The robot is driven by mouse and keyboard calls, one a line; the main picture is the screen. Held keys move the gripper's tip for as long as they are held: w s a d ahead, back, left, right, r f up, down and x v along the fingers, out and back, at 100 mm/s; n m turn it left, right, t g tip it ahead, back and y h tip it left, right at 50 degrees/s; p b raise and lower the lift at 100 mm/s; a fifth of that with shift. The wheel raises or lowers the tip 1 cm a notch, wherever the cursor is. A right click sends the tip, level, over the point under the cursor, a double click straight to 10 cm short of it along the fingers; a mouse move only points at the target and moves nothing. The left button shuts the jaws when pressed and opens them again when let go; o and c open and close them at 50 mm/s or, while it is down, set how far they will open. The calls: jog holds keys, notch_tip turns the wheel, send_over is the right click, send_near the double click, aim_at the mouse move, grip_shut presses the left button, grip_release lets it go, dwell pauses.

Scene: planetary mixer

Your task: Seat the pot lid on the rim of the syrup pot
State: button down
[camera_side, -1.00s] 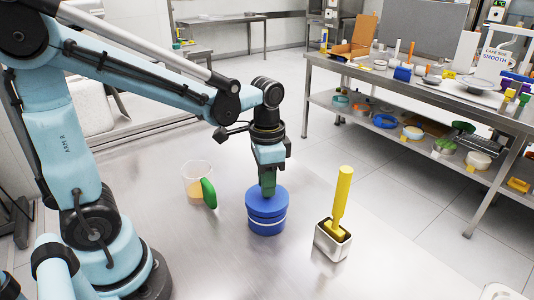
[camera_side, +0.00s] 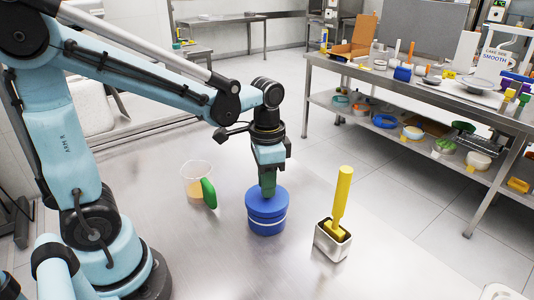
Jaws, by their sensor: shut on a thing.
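The syrup pot (camera_side: 267,226) is a blue round pot with a pale band, standing upright on the steel table. The blue pot lid (camera_side: 254,203) is on top of it, lined up with the pot's rim. I cannot tell from this view whether the lid is fully down all round. My gripper (camera_side: 268,190) points straight down above the lid's middle. It is shut on the lid's handle, which the fingers hide.
A clear cup (camera_side: 194,178) with amber contents stands left of the pot, with a green object (camera_side: 209,193) at its side. A metal container (camera_side: 333,241) holding a yellow-handled tool (camera_side: 342,197) stands to the right. The table front is clear.

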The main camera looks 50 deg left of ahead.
jog(key=shift+f, duration=1)
dwell(1.9)
jog(key=c, duration=0.9)
grip_release()
notch_tip(320, 180, up, 12)
